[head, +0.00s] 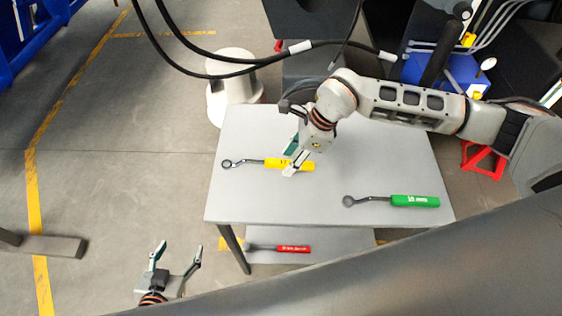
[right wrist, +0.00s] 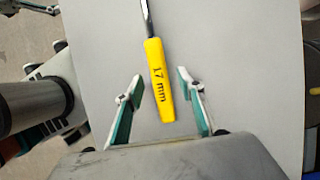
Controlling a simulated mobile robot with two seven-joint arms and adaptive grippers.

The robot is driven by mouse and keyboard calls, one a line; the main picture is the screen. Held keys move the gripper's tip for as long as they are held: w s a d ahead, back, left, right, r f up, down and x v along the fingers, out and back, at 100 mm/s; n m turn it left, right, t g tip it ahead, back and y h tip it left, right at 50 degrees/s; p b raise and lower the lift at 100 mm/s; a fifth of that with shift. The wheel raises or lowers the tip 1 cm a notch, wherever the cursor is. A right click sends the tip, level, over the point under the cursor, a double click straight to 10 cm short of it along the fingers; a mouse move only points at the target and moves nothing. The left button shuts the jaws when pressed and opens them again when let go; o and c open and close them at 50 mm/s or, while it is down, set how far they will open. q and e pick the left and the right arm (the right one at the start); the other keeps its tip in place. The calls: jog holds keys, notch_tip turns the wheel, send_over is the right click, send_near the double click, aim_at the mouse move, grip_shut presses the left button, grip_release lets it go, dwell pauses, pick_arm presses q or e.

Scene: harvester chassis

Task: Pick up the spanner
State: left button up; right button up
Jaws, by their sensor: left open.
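A spanner with a yellow handle (head: 276,164) lies on the grey table (head: 250,200), its dark ring end to the left. In the right wrist view the yellow handle (right wrist: 156,62) reads "17 mm". My right gripper (head: 294,162) is open at this handle. Its two fingers stand on either side of the handle, with a gap at each side. A spanner with a green handle (head: 412,201) lies on the table to the right. A spanner with a red handle (head: 292,249) lies on the lower shelf. My left gripper (head: 176,258) is open and empty over the floor.
The lower shelf (head: 335,240) shows below the table's front edge. A white round stand (head: 233,85) is behind the table. Black cables (head: 200,70) hang across the top. A blue box (head: 455,75) stands at the back right. The floor to the left is mostly clear.

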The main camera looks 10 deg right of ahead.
jog(key=shift+w+a+f, duration=0.1)
jog(key=shift+a+f, duration=0.15)
jog(key=shift+f, duration=0.35)
jog(key=shift+f, duration=0.1)
grip_shut()
